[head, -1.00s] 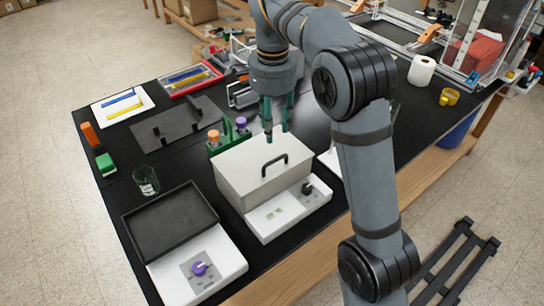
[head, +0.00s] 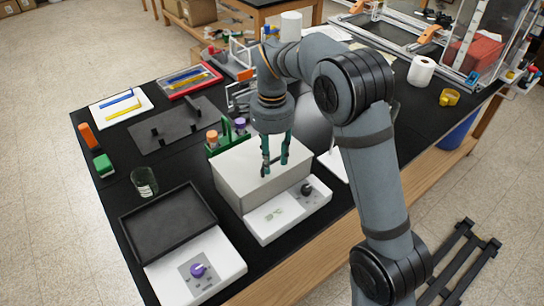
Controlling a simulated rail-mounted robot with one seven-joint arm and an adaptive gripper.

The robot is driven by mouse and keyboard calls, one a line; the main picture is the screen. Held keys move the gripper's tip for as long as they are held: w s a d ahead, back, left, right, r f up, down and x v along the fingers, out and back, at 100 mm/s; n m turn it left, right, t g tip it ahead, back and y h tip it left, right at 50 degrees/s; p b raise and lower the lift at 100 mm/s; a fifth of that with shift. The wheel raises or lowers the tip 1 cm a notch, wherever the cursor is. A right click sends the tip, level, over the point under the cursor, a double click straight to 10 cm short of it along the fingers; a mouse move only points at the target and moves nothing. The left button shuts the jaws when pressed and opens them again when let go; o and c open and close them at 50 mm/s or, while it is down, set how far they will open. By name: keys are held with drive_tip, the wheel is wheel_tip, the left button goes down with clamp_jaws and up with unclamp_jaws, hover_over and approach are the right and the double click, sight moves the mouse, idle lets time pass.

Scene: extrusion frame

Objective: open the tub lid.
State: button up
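The tub (head: 236,192) is a light grey box with a flat lid (head: 238,158) on top. The lid lies flat and closed. Its dark handle (head: 275,160) is mostly hidden behind my gripper's fingers. My gripper (head: 275,168) points down over the lid with its green fingers apart, at the handle. I cannot tell whether the fingers touch the handle.
The tub sits on a white base (head: 285,215) with a black knob. A glass beaker (head: 144,182) and green rack (head: 215,147) stand close by.

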drive_tip(key=c, duration=0.8)
clamp_jaws()
